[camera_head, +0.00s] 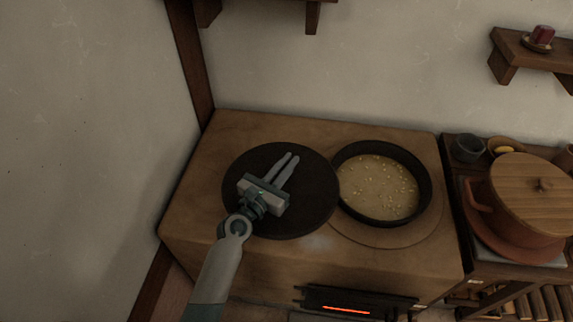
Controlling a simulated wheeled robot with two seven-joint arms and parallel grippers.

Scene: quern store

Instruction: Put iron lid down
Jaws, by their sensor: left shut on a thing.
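The iron lid (317,190) is a dark round disc over the left part of the clay stove top. My left gripper (290,160) is above it, shut on it, with its fingers lying across the lid's middle and hiding the grip point. I cannot tell whether the lid rests on the stove or hangs just above it. Right of the lid, its edge close to the lid's, is an open dark pan (428,192) holding pale broth with light bits. My right gripper is not in view.
The stove (200,235) has bare room at its back left and front left. A glowing fire slot (345,309) is in its front. At right, a red-brown pot (500,215) with a wooden lid (540,180) stands beside small bowls (468,149). Walls rise behind and at left.

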